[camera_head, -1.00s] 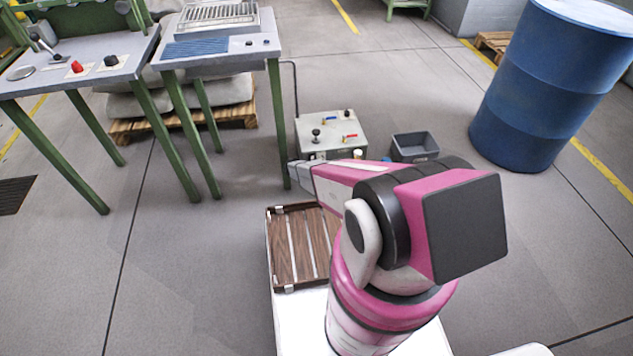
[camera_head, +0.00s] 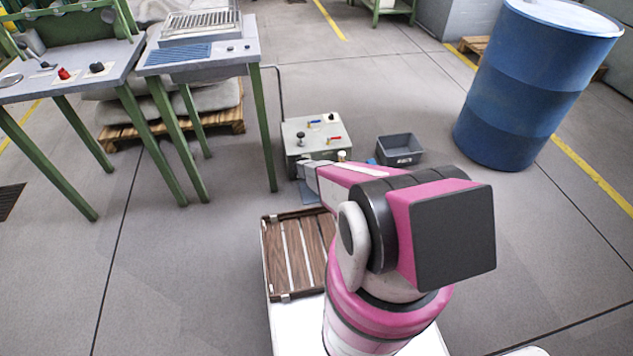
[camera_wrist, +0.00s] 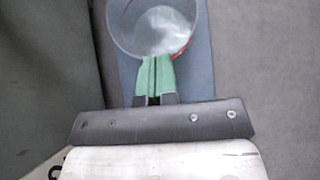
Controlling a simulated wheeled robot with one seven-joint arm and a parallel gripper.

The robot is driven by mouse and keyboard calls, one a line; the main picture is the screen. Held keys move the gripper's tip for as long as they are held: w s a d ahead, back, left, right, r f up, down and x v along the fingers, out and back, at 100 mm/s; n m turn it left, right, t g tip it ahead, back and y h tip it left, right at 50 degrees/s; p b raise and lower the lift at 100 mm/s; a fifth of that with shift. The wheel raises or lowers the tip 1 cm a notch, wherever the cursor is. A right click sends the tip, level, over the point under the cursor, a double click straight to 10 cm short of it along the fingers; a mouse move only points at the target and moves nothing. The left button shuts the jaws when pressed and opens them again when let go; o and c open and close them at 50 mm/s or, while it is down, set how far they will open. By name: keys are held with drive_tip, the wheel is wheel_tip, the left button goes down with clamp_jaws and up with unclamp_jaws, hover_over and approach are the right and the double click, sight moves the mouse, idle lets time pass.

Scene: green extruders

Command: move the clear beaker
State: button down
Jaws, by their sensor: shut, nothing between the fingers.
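The clear beaker (camera_wrist: 155,28) shows at the top of the wrist view, seen from above as a round see-through vessel with a red line along part of its edge. It stands on a narrow blue-grey surface (camera_wrist: 197,75). My gripper (camera_wrist: 154,62) has green fingers pressed together, empty, with their tips overlapping the beaker's near edge in the picture. I cannot tell whether they touch it. In the head view I cannot make out the beaker or my fingertips; my pink and white arm reaches toward a grey control box.
The grey control box (camera_head: 317,135) with knobs stands on the floor, close to a dark open bin (camera_head: 401,149). A blue barrel (camera_head: 530,90) stands at the right. Green-legged work tables (camera_head: 205,58) stand at the left. A slatted wooden tray (camera_head: 297,252) lies close to my arm.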

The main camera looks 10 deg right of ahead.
drive_tip(key=shift+d, duration=1.75)
